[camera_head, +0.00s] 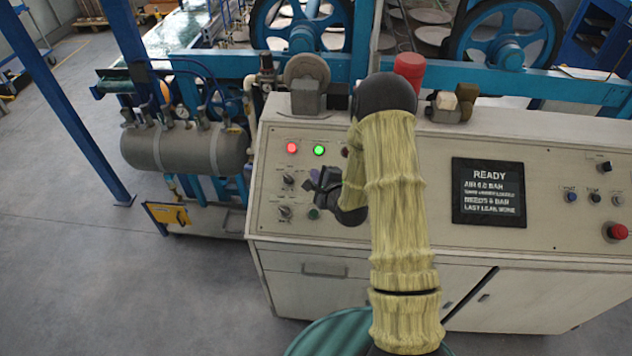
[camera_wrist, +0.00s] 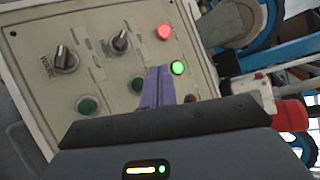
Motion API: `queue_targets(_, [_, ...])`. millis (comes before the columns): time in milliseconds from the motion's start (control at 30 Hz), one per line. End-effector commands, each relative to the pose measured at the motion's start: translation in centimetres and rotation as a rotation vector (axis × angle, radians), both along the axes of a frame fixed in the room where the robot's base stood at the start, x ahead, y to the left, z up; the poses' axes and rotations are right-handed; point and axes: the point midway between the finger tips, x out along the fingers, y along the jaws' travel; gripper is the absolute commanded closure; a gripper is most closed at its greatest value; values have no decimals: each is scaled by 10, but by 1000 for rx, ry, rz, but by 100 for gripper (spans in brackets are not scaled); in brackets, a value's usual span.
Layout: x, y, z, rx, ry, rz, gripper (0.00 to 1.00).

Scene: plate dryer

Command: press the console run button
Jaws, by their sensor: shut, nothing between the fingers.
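The console panel (camera_head: 262,190) is pale, with lamps, knobs and buttons. A lit red lamp (camera_head: 291,148) and a lit green lamp (camera_head: 319,150) are at its top left. Two dark green round buttons, one nearer (camera_wrist: 137,84) and one farther left (camera_wrist: 88,105), show in the wrist view. One dark green button (camera_head: 314,213) shows below my gripper in the head view. No run label is readable. My gripper (camera_head: 315,178) is shut and empty in front of the panel. Its purple fingers (camera_wrist: 158,88) appear between the nearer dark green button and the lit green lamp (camera_wrist: 178,67); contact cannot be told.
Two black knobs, one upper (camera_head: 288,180) and one lower (camera_head: 284,212), are left of my gripper. A dark READY screen (camera_head: 489,192) and a red stop button (camera_head: 616,232) are at the right. A red cylinder (camera_head: 408,70) stands on the console top.

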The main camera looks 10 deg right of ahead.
Motion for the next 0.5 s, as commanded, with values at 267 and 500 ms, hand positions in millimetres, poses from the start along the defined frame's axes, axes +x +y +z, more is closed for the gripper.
queue_targets(267, [15, -5, -32, -1, 1, 0, 100])
queue_targets(500, [29, -10, -57, -1, 0, -1, 100])
